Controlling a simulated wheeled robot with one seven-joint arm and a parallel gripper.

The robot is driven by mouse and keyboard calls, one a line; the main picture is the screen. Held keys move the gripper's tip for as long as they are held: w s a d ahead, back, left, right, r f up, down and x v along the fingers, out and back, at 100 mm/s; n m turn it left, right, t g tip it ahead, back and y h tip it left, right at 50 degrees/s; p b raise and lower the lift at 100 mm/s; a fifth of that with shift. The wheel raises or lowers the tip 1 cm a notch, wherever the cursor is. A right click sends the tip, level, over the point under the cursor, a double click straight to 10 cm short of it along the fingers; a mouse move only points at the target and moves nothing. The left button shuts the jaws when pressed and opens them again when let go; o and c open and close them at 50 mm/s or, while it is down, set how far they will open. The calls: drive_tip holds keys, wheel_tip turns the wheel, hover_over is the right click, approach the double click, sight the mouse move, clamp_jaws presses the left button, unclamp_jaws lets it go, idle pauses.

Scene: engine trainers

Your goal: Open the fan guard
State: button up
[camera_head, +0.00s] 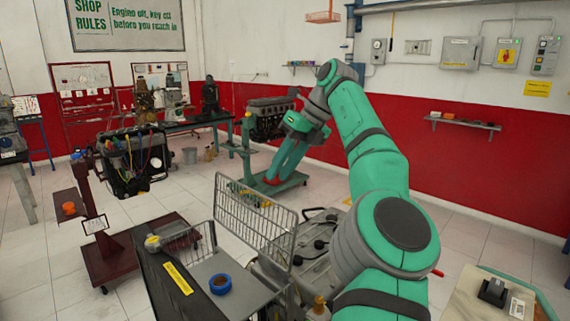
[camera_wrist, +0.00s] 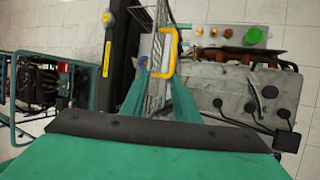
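The fan guard (camera_head: 255,217) is a grey wire-mesh panel standing upright along the left side of a grey engine (camera_head: 318,252). In the wrist view, the guard (camera_wrist: 158,88) shows nearly edge-on from above, with a yellow handle (camera_wrist: 174,54) at its right. My gripper (camera_head: 278,178) points down in the head view. In the wrist view, its two green fingers (camera_wrist: 157,78) are spread apart. The mesh shows between them and the handle lies just beyond the tips. I see no grip on the handle; the height gap between them is hard to tell.
A dark bench with a grey shelf (camera_head: 203,268) stands left of the guard, holding a blue ring (camera_head: 220,284). A maroon stand (camera_head: 130,245) is farther left. An engine on a green stand (camera_head: 262,122) is behind. A cart (camera_head: 545,305) is at right.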

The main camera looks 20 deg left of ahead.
drive_tip(key=shift+v, duration=1)
drive_tip(key=shift+c, duration=0.7)
